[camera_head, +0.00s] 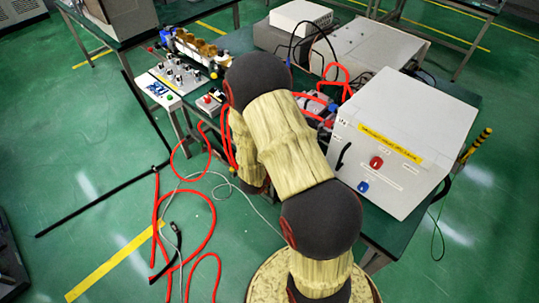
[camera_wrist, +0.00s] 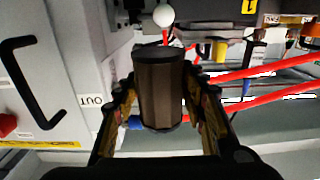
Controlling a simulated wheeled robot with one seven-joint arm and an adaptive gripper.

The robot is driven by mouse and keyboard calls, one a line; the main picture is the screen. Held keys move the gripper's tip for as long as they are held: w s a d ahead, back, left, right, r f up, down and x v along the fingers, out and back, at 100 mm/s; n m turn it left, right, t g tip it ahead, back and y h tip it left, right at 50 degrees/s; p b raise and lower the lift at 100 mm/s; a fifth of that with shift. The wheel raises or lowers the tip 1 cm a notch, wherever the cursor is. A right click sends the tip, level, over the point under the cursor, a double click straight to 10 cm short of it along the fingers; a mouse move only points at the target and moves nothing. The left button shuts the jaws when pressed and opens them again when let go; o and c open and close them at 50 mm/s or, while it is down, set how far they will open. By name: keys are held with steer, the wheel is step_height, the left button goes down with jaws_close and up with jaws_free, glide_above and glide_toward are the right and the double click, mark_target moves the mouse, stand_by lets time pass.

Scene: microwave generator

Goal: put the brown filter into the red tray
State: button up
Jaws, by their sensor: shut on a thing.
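The brown filter (camera_wrist: 160,88) is a dark brown cylinder with a black top, seen upright in the middle of the wrist view. My gripper (camera_wrist: 161,100) is shut on it, one finger on each side. In the head view my arm hides both the gripper and the filter. I cannot make out a red tray in either view.
A white box with a yellow label (camera_head: 382,148) stands at the right of the green table; its front and black handle (camera_wrist: 28,92) show left of the gripper. Red hoses (camera_wrist: 254,73) run behind and right of the filter. A control panel (camera_head: 180,76) stands at the left.

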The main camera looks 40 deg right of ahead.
steer(key=w+a+f+b, duration=0.1)
steer(key=w+a+f, duration=0.1)
steer(key=w+f, duration=0.1)
steer(key=w+a+f+b, duration=0.1)
steer(key=w+f+b, duration=0.1)
steer(key=w+f, duration=0.1)
steer(key=w+a+f+b, duration=0.2)
steer(key=w+f, duration=0.1)
steer(key=w, duration=0.2)
steer(key=shift+w+a, duration=0.15)
steer(key=shift+a, duration=0.15)
steer(key=shift+w+a+f, duration=0.1)
steer(key=shift+w+f, duration=0.2)
steer(key=shift+f, duration=0.1)
step_height(320, 180, down, 3)
steer(key=shift+w+f+b, duration=0.1)
steer(key=shift+f+b, duration=0.1)
steer(key=shift+b, duration=1)
steer(key=shift+a+r, duration=0.1)
steer(key=shift+r, duration=0.05)
steer(key=o, duration=1.1)
steer(key=shift+o, duration=0.4)
